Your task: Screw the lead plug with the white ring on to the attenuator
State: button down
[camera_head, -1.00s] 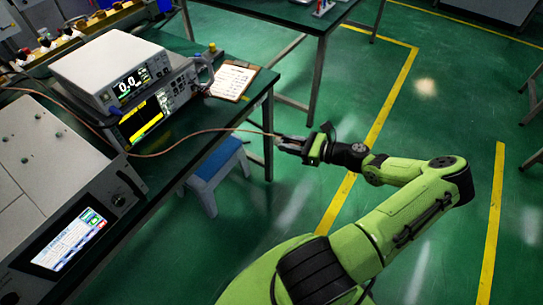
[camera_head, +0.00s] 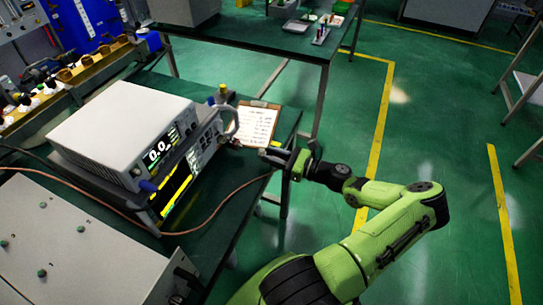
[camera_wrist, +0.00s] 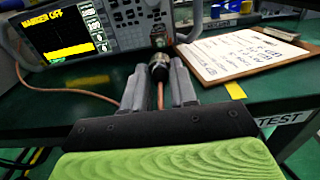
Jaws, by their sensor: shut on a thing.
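My gripper (camera_head: 272,154) is shut on the lead plug (camera_wrist: 158,68), a dark, short cylinder that lies between its two grey fingers in the wrist view. A copper-coloured lead (camera_wrist: 161,95) runs back from the plug between the fingers. In the head view the lead (camera_head: 215,210) loops over to the left past the instruments. A small metallic fitting (camera_wrist: 158,39), possibly the attenuator, shows just beyond the plug, near the lower right of the instrument front. I cannot tell whether plug and fitting touch. No white ring can be made out clearly.
The stacked instruments (camera_head: 125,130) stand on the dark bench left of my gripper. A clipboard (camera_head: 256,122) lies near the bench's right edge, close to my gripper. A large grey unit (camera_head: 80,245) is at the lower left. Floor to the right is open.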

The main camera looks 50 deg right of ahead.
aim_at(264, 153)
jog(key=shift+b+x, duration=0.65)
jog(key=shift+x, duration=1.8)
jog(key=shift+r+p, duration=0.15)
jog(key=shift+p, duration=0.85)
jog(key=shift+x, duration=0.85)
jog(key=c, duration=0.8)
grip_release()
jog(key=shift+w, duration=0.1)
jog(key=p+v, duration=0.2)
jog(key=v, duration=1.3)
jog(key=shift+s, duration=0.4)
